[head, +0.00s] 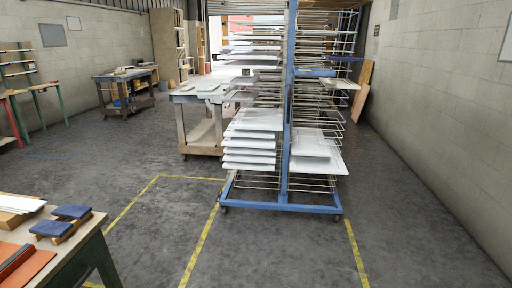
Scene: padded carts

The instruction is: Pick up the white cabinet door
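Several flat white panels that look like cabinet doors lie in a stack of shelves on the left side of a blue rack (285,120). One of these white panels (250,134) is in the lower left part of the rack. Other white panels (310,143) lie on the right side at a similar height. A pale flat panel (208,87) lies on the cart left of the rack. I cannot tell which one is the white cabinet door of the task. Neither of my grippers is in view.
A workbench (75,254) at the front left holds blue padded blocks (72,212), an orange item and a white piece. A wooden cart (200,135) stands left of the rack, another cart (125,95) farther back. The grey floor with yellow lines is clear in front.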

